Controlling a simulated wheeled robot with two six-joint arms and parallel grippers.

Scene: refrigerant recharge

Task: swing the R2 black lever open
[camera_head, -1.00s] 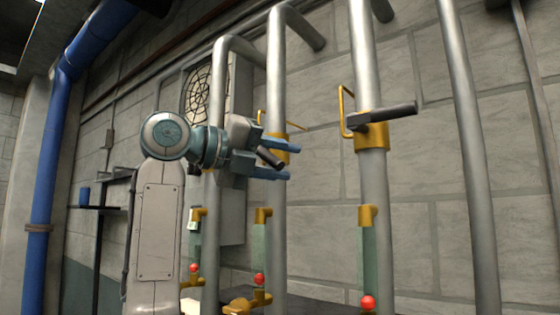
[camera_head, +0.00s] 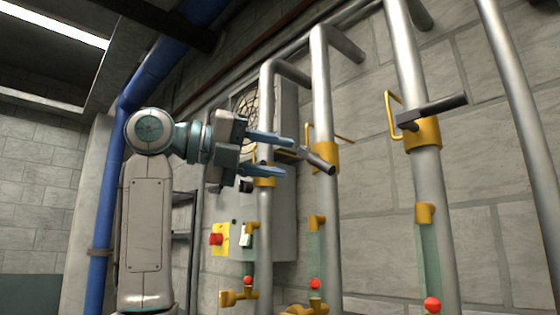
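Three upright grey pipes carry brass valves with black levers. No R2 label is legible. The middle valve (camera_head: 325,157) has a black lever (camera_head: 319,162) whose thick handle slants down to the right in front of it. The right valve (camera_head: 424,133) has a black lever (camera_head: 442,107) pointing right. The left valve (camera_head: 265,174) is partly hidden behind my gripper, with a dark stub (camera_head: 245,185) beside it. My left gripper (camera_head: 288,155) is open, its blue fingers one above the other, left of the middle lever's handle. Nothing is visibly held. My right gripper is out of view.
Yellow wire handles (camera_head: 393,112) stand on the valves. Sight tubes with red balls (camera_head: 432,304) hang below. A yellow box with a red knob (camera_head: 217,239) sits on a grey cabinet. A blue pipe (camera_head: 104,205) rises behind my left arm.

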